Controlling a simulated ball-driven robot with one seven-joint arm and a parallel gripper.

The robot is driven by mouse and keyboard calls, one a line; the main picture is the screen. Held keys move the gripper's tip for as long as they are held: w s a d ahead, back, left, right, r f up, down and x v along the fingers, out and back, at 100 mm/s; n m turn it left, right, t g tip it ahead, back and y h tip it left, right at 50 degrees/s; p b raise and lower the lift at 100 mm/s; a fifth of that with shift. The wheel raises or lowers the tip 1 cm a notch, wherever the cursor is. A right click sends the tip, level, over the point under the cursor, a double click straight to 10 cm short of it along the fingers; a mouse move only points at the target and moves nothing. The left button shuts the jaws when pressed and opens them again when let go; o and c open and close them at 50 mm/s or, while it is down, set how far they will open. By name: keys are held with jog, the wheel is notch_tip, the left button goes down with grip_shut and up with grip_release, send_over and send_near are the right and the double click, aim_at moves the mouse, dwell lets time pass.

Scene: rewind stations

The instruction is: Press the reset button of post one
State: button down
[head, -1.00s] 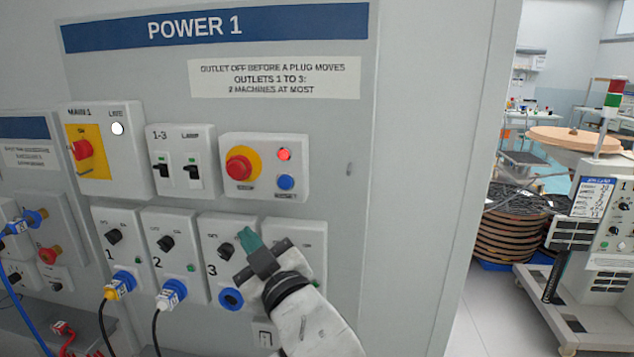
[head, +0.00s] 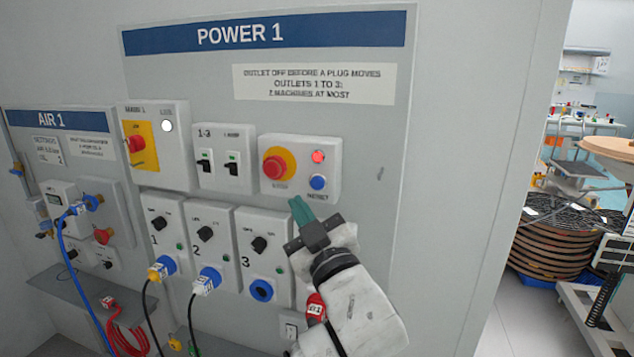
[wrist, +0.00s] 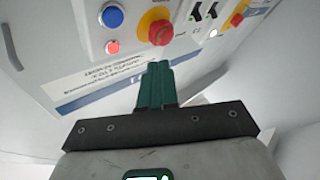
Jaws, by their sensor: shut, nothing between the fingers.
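The blue reset button (head: 317,182) sits on the white box (head: 332,150) at the right of the POWER 1 panel. A lit red lamp (head: 318,156) is above it, and a red stop knob on a yellow ring (head: 277,166) is to its left. My gripper (head: 302,208) is shut and empty, with its green fingers just below and left of the button in the head view. In the wrist view my gripper (wrist: 156,66) points toward the panel; the blue button (wrist: 113,17) is up and left of the fingertips. A gap shows between fingers and button.
Outlet boxes 1 to 3 (head: 250,222) are below, with yellow and white plugs (head: 207,281) and hanging cables in two. Switches 1-3 and LAMP (head: 217,175) and the MAIN 1 switch (head: 134,144) are left. The AIR 1 panel (head: 62,121) is further left. Cable reels (head: 555,250) stand right.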

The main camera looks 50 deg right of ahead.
jog(key=w+d+p, duration=0.1)
jog(key=w+d, duration=0.1)
jog(key=d, duration=0.4)
jog(key=shift+d+p, duration=0.15)
jog(key=shift+p, duration=0.25)
jog(key=shift+w+d, duration=0.1)
jog(key=shift+w, duration=0.05)
dwell(1.6)
jog(key=shift+w+d, duration=0.1)
jog(key=shift+d, duration=0.2)
jog(key=shift+w+d+p, duration=0.1)
jog(key=shift+d+p, duration=0.25)
dwell(0.7)
jog(key=shift+a, duration=0.15)
jog(key=shift+s+a, duration=0.25)
jog(key=shift+a, duration=0.35)
jog(key=shift+a, duration=0.1)
jog(key=shift+s+a+b, duration=0.3)
jog(key=shift+a+b, duration=0.05)
jog(key=shift+a, duration=0.4)
jog(key=shift+s+a+b, duration=0.25)
jog(key=shift+a+b, duration=0.05)
jog(key=shift+a, duration=0.45)
jog(key=shift+s+a+b, duration=0.3)
jog(key=shift+a+b, duration=0.05)
jog(key=shift+a, duration=0.4)
